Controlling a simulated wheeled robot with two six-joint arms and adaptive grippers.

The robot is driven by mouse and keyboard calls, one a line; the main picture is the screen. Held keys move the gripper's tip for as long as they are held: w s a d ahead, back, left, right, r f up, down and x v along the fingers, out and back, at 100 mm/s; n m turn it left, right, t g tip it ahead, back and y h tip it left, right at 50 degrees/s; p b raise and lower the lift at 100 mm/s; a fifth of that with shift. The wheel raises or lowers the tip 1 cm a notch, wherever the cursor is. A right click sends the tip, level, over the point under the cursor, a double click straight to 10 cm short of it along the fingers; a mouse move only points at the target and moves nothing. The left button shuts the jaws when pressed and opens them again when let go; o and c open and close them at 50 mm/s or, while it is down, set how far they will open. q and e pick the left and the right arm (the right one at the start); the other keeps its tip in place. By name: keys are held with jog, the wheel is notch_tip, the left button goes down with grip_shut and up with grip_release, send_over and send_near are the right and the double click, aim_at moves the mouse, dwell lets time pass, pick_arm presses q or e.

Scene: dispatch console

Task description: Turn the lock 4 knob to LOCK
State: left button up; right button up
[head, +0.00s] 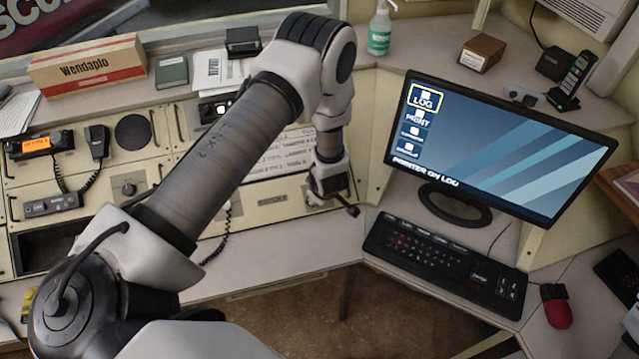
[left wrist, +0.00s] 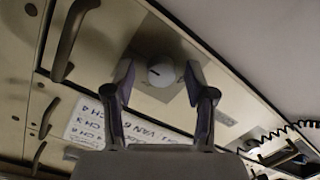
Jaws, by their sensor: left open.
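A round pale knob (left wrist: 161,74) with a short dark pointer mark sits on a beige plate in the left wrist view. My left gripper (left wrist: 160,84) is open, with one finger on each side of the knob. The fingers look apart from it, though I cannot tell how deep they reach. In the head view my left gripper (head: 333,203) is at the lower right of the console front and hides the knob. I cannot read any lock number or LOCK mark beside the knob. My right gripper is not in view.
A white label card (left wrist: 110,128) and dark pull handles (left wrist: 74,38) are near the knob. Another knob (head: 128,188) is on the panel further left. A monitor (head: 500,150) and keyboard (head: 445,262) stand to the right. A coiled cord (left wrist: 275,137) hangs nearby.

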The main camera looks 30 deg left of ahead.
pick_arm(q)
jog(key=shift+d+r, duration=0.1)
jog(key=shift+s, duration=0.1)
grip_shut()
jog(key=shift+f+n+b, duration=0.25)
jog(key=shift+n+b, duration=0.35)
jog(key=shift+b, duration=0.45)
jog(key=n+b, duration=0.7)
jog(key=b, duration=0.3)
jog(key=n+t+b, duration=0.1)
jog(key=n+b, duration=0.6)
jog(key=b, duration=0.3)
jog(key=shift+s+f+t+b, duration=0.15)
jog(key=shift+t+b, duration=0.15)
jog(key=shift+b, duration=0.05)
jog(key=shift+r+n+b, duration=0.25)
jog(key=shift+n+b, duration=0.85)
jog(key=shift+n, duration=0.2)
grip_release()
